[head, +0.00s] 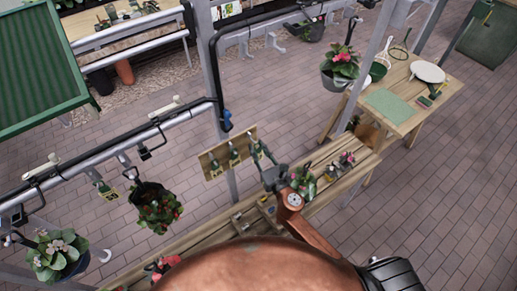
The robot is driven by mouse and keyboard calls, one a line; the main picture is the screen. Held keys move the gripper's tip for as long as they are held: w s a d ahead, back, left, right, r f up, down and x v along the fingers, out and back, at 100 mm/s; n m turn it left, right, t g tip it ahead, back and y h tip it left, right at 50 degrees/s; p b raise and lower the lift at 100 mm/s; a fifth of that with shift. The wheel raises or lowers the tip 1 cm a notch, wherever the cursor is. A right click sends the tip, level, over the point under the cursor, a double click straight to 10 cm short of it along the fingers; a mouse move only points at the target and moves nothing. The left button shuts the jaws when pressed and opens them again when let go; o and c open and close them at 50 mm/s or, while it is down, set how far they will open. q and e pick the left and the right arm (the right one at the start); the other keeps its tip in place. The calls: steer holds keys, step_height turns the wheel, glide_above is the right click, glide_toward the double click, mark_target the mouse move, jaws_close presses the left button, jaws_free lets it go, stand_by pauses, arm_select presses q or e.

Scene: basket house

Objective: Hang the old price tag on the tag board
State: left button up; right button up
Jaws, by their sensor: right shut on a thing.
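The tag board (206,161) is a tilted wooden plank fixed at the post in the middle of the head view. Small green and yellow tags (233,154) hang along it. My right gripper (262,157) is at the board's right end, with its grey fingers pointing up toward it. It is shut on a small tag, taken to be the old price tag, which the fingers mostly hide. I cannot tell whether that tag touches a hook. My left gripper does not show.
A wooden bench (325,192) with small potted flowers (346,159) runs below the board. A hanging basket (157,205) is left of it on a rail (105,153). Another hanging basket (340,68) is upper right, near a side table (435,92). The brick floor at right is clear.

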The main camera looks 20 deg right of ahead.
steer(key=shift+w, duration=0.1)
steer(key=shift+w+a, duration=0.25)
steer(key=shift+w, duration=0.3)
steer(key=shift+w+a, duration=0.2)
steer(key=shift+w, duration=0.35)
steer(key=shift+w+a, duration=0.15)
steer(key=shift+w, duration=0.25)
steer(key=shift+f, duration=0.1)
stand_by(0.5)
steer(key=shift+w+f+b, duration=0.1)
steer(key=shift+f+b, duration=0.25)
steer(key=shift+f, duration=0.15)
